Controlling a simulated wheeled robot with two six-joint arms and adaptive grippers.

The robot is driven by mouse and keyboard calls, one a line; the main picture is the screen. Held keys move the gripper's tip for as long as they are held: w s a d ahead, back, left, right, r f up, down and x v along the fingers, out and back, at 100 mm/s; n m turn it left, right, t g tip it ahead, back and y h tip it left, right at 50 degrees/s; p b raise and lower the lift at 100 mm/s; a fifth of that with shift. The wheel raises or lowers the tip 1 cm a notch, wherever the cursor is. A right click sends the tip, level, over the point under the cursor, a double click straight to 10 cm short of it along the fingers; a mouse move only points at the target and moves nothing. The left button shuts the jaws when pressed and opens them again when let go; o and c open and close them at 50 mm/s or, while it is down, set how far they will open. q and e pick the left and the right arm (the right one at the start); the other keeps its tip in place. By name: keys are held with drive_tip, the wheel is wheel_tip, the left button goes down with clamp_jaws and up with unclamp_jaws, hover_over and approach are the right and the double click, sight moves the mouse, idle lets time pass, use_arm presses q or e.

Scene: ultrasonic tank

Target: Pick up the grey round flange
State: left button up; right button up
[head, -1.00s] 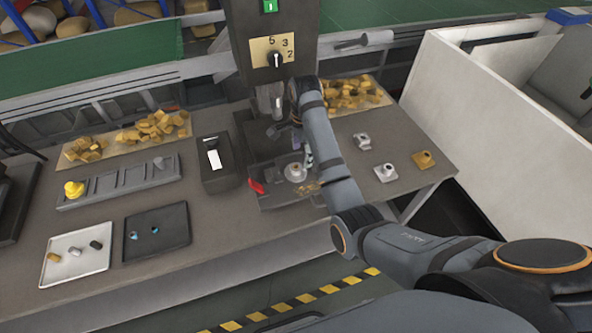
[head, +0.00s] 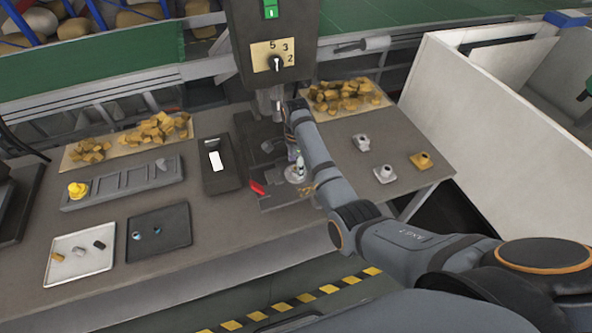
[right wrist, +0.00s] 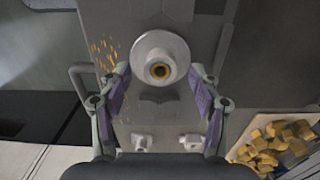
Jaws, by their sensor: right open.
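The grey round flange (head: 293,176) sits on the dark machine bed below the drill head. In the right wrist view the flange (right wrist: 146,47) has a wide pale disc and a raised hub with a brass-coloured hole. My right gripper (right wrist: 161,78) is open, with its two fingers on either side of the flange's near edge. I see no firm contact. In the head view my right gripper (head: 299,163) is over the flange and partly hides it. My left gripper is not in view.
The machine column (head: 272,55) stands right behind the flange. A red handle (head: 257,188) is at its left, and brass chips lie beside it. A dark box (head: 220,165), a white tray (head: 62,275) and a black tray (head: 172,240) are to the left. Loose castings (head: 384,174) stand to the right.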

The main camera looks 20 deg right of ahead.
drive_tip(key=shift+f, duration=0.9)
clamp_jaws()
